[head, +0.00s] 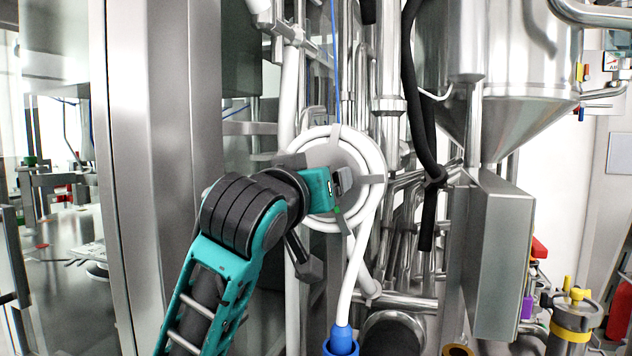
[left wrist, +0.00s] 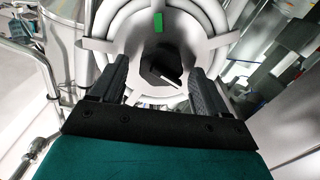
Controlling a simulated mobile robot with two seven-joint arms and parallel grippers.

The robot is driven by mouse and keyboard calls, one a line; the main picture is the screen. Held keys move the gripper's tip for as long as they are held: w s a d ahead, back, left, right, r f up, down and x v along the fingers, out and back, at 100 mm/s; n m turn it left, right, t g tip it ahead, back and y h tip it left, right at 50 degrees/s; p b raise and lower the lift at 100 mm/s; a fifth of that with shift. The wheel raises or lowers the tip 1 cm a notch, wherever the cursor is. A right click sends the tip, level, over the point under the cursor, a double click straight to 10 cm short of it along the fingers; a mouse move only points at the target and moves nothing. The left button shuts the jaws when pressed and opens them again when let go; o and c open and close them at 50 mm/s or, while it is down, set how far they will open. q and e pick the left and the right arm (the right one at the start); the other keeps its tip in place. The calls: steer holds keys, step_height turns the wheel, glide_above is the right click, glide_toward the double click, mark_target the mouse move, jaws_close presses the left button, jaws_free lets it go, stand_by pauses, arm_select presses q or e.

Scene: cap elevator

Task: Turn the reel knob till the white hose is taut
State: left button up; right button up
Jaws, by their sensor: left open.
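The hose reel (head: 377,162) is a grey round reel wound with white hose, in the middle of the head view. The white hose (head: 357,265) leaves its right side and runs down, slightly bent, to a blue fitting (head: 341,342). My left gripper (head: 345,182) is in front of the reel and hides part of its face. In the left wrist view the dark reel knob (left wrist: 158,62) is between the fingers of my open left gripper (left wrist: 160,72); I cannot tell whether they touch it. A green mark (left wrist: 157,22) shows on the reel. My right gripper is out of view.
A steel column (head: 165,150) stands left of the reel. Steel pipes (head: 392,60) and a hanging black hose (head: 410,75) are close behind and right. A steel box (head: 500,255) and a conical tank (head: 510,70) stand further right.

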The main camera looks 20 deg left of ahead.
arm_select(q)
steer(key=c, duration=1)
steer(key=shift+m, duration=0.3)
